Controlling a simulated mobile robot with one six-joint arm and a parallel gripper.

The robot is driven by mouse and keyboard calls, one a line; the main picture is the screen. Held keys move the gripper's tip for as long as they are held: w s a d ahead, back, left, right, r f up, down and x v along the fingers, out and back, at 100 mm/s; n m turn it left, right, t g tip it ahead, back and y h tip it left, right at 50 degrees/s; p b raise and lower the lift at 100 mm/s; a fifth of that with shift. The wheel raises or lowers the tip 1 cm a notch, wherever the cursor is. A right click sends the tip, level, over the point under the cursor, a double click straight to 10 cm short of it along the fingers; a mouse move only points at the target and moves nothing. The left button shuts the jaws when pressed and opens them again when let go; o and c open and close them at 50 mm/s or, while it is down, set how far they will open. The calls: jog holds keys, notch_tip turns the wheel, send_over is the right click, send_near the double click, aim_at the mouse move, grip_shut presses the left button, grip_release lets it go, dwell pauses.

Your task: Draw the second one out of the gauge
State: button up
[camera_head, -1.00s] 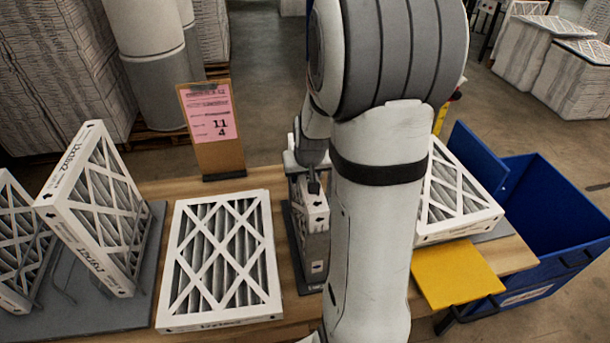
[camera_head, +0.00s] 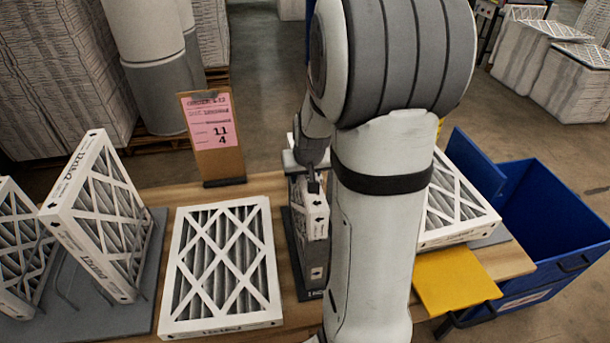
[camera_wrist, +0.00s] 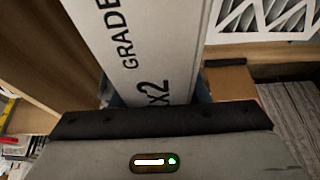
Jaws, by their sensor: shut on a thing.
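The gauge (camera_head: 308,283) is a narrow grey slot stand on the bench, largely behind my arm. A boxed filter (camera_head: 316,212) stands upright in it, its white edge showing above the grey walls. My gripper (camera_head: 309,182) is at the top of this filter and shut on it. In the wrist view the filter (camera_wrist: 142,40) shows as a white edge printed "GRADE" and "x2", running up from the gripper body. The fingertips are hidden there. How deep the filter sits in the gauge cannot be told.
A filter lies flat on the bench (camera_head: 222,262). Filters stand in a grey rack at left (camera_head: 100,215). A clipboard with a pink sheet (camera_head: 212,135) stands behind. At right are another flat filter (camera_head: 455,205), a yellow plate (camera_head: 455,280) and a blue bin (camera_head: 560,215).

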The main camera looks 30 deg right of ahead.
jog(key=shift+r+p, duration=0.4)
jog(key=shift+r, duration=0.7)
jog(key=shift+r+p, duration=0.3)
jog(key=shift+r, duration=0.7)
jog(key=shift+r, duration=4)
notch_tip(320, 180, up, 8)
